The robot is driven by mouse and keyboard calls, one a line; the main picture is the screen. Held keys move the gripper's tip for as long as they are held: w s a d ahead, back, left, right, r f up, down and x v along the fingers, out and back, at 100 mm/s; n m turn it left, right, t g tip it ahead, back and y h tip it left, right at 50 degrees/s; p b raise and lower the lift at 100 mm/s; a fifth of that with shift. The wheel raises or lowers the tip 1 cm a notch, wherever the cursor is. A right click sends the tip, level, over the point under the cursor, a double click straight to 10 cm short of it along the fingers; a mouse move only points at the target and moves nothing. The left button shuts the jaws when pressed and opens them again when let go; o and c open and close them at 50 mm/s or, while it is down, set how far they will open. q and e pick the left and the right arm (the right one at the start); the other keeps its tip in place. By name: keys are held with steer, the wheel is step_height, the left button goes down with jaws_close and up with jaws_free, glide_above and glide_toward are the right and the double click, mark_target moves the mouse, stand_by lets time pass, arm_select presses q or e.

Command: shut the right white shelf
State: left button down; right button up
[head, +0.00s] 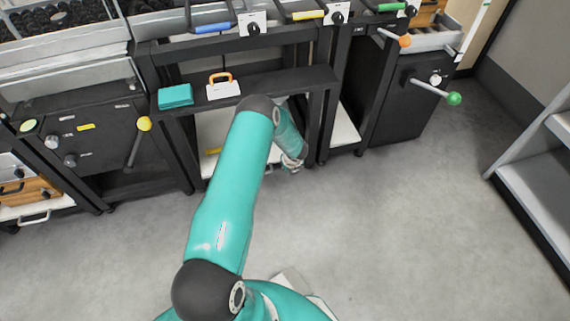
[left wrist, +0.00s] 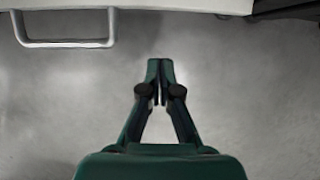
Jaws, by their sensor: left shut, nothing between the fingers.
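A white shelf (head: 212,130) sits low under the middle black table in the head view, partly hidden by my arm. In the left wrist view a white front edge (left wrist: 180,4) runs along the top, with a grey bar handle (left wrist: 65,43) at its left part. My left gripper (left wrist: 160,63) is shut and empty, its fingertips over bare floor, below the white edge and right of the handle in that picture. In the head view the left gripper (head: 292,166) is low in front of the middle table, near the shelf's right part. My right gripper is not in view.
A teal box (head: 175,96) and a white case with an orange handle (head: 222,88) stand on the middle table. Another white shelf (head: 58,203) is at far left, and a white surface (head: 343,130) shows right of the middle table. The grey floor (head: 400,230) is clear.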

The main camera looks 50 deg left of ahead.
arm_select(q)
steer(key=shift+w+a+f+b, duration=0.25)
steer(key=shift+a+f+b, duration=0.1)
steer(key=shift+a, duration=0.4)
steer(key=shift+w+a+f+b, duration=0.3)
steer(key=shift+a+f, duration=0.1)
steer(key=shift+a, duration=0.4)
steer(key=shift+w+a+f+b, duration=0.25)
steer(key=shift+a+f+b, duration=0.1)
steer(key=shift+a, duration=0.4)
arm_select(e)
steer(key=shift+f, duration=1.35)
